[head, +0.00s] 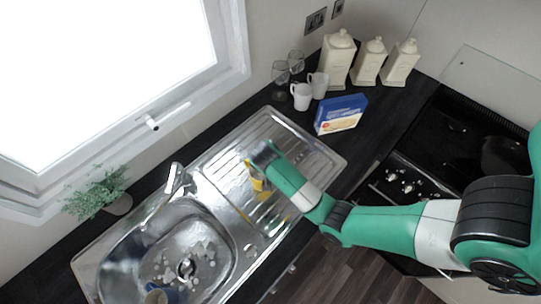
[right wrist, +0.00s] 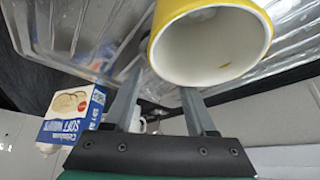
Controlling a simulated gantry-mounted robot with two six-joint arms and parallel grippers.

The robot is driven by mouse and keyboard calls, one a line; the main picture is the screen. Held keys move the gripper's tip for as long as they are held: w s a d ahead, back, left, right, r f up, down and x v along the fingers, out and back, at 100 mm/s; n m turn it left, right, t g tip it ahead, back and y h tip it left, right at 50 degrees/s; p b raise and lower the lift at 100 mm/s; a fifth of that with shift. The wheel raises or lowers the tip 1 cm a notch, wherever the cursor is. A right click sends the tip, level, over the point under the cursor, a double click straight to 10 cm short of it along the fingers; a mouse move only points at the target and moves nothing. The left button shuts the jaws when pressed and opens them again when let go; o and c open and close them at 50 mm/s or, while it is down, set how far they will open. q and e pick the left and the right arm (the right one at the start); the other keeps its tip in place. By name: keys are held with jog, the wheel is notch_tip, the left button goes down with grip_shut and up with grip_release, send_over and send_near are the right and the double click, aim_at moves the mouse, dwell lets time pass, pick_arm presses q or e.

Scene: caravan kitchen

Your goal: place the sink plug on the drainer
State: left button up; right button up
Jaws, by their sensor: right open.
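A dark round piece (head: 186,268) sits at the bottom of the steel sink bowl in the head view; I cannot tell if it is the sink plug or the drain. The ribbed steel drainer (head: 300,148) lies to the right of the bowl. My right gripper (head: 263,155) is over the drainer, partly hidden by its own arm. In the right wrist view its two fingers (right wrist: 163,95) are apart. A yellow mug (right wrist: 240,20) with a white inside overlaps the right finger there, and it also shows on the drainer side (head: 257,183). My left gripper is out of view.
A blue mug (head: 155,295) and pale suds are in the bowl. The tap (head: 174,180) stands behind it. A blue and cream box (head: 341,114), white mugs (head: 301,97), glasses (head: 280,78) and canisters (head: 339,58) stand on the counter beyond the drainer. A hob (head: 440,150) is to the right.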

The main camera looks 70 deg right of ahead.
jog(key=v, duration=0.7)
jog(key=shift+r, duration=0.1)
